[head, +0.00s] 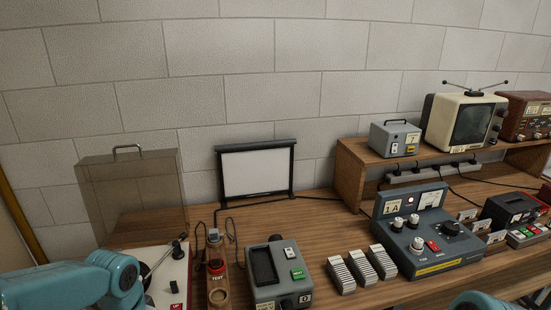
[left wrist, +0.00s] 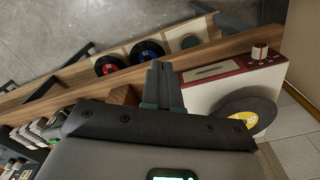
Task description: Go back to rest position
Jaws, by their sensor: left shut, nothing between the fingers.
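My left gripper (left wrist: 158,75) shows in the left wrist view with its two dark fingers together and nothing between them. It hangs in front of the wooden bench edge, beside a cream and dark-red record player. In the head view my teal left arm (head: 75,286) comes in at the lower left, in front of the turntable; its fingers are not visible there. A small part of my teal right arm (head: 478,303) shows at the bottom edge; its gripper is outside the picture.
A grey slide viewer (head: 276,275), slide stacks (head: 352,270) and a control box (head: 425,240) occupy the bench. A small screen (head: 256,172) stands behind. A shelf (head: 353,170) holds a television (head: 464,122).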

